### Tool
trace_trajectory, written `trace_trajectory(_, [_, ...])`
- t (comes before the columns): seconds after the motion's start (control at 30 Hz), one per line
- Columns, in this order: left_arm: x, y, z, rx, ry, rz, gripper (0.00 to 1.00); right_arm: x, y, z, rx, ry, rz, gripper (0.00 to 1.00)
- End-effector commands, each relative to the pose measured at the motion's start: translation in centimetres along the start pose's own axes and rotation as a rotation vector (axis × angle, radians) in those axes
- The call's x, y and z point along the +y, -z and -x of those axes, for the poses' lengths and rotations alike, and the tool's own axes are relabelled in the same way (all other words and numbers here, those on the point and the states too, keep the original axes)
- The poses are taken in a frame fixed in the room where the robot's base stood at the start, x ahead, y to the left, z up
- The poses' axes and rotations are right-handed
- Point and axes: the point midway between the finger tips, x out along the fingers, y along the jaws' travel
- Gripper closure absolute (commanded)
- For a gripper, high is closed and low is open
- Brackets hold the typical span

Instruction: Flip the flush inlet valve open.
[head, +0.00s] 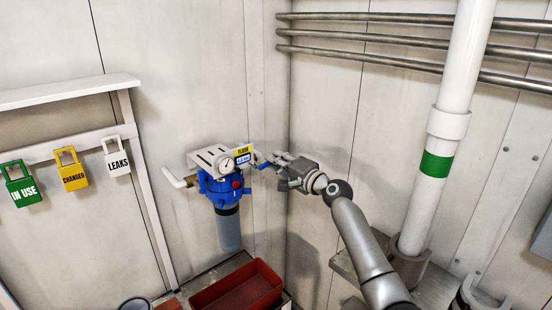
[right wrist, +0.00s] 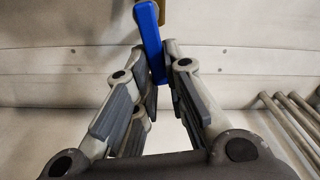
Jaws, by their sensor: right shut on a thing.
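The flush inlet valve shows as a blue lever handle (head: 264,166) on the right side of a blue filter unit (head: 224,190), by a yellow label (head: 243,151). My right gripper (head: 277,165) reaches in from the right and is shut on the handle. In the right wrist view the blue handle (right wrist: 151,42) stands upright in the picture, its lower end between the fingertips of my right gripper (right wrist: 158,72). The valve body is too small to make out. My left gripper is not in view.
A red bin (head: 238,288) stands below. Green, yellow and white tags (head: 117,163) hang left. A thick white pipe (head: 450,120) and metal rails (head: 400,40) are right.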

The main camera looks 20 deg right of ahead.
Motion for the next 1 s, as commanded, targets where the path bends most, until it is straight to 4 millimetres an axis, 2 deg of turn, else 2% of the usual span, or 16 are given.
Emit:
trace_trajectory(0.4, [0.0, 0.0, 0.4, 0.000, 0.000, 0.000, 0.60, 1.1, -0.1, 0.0, 0.000, -0.001, -0.200, 1.00])
trace_trajectory(0.97, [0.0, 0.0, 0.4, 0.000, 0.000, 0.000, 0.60, 1.3, -0.1, 0.0, 0.000, -0.002, -0.234, 1.00])
trace_trajectory(1.0, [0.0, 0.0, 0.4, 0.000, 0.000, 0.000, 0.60, 1.3, -0.1, 0.0, 0.000, -0.002, -0.234, 0.85])
